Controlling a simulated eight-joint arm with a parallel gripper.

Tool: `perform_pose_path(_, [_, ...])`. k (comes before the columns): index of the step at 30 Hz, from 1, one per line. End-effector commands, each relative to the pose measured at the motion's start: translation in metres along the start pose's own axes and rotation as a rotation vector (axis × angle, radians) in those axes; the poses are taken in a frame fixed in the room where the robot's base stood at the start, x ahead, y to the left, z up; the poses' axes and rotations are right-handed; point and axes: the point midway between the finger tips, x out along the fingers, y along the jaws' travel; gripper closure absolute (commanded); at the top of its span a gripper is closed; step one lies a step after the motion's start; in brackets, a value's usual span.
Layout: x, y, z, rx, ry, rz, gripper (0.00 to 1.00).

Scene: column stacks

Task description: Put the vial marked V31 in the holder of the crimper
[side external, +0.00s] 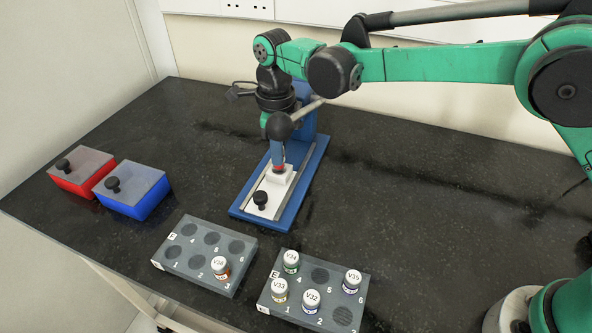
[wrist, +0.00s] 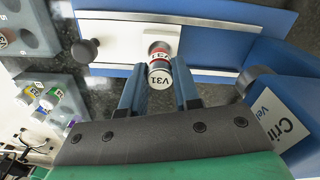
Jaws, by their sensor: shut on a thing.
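My gripper (side external: 278,158) is shut on the vial V31 (wrist: 160,75), which has a white cap and a red band. In the wrist view the vial sits between the two blue fingertips of my gripper (wrist: 160,68), its marked cap facing the camera. The crimper (side external: 303,190) is a blue base with a white slide and a black knob (side external: 260,198). The vial is at the white holder block (side external: 281,179) on the slide; only a bit of its red shows in the side view. I cannot tell whether it is fully seated.
The grey rack E (side external: 335,275) in front holds vials V34, V33, V32 and V35. The grey rack F (side external: 190,250) holds V38 (side external: 220,267). A red box (side external: 75,180) and a blue box (side external: 145,203) stand at left.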

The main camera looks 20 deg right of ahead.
Motion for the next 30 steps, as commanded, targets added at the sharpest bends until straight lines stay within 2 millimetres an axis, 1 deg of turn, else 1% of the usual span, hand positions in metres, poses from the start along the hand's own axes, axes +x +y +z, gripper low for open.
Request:
perform_pose_path(17, [0.0018, 0.0, 0.0001, 0.0, 0.0, 0.0, 1.0])
perform_pose_path(30, [0.0092, 0.0, 0.0, 0.0, 0.0, 0.0, 1.0])
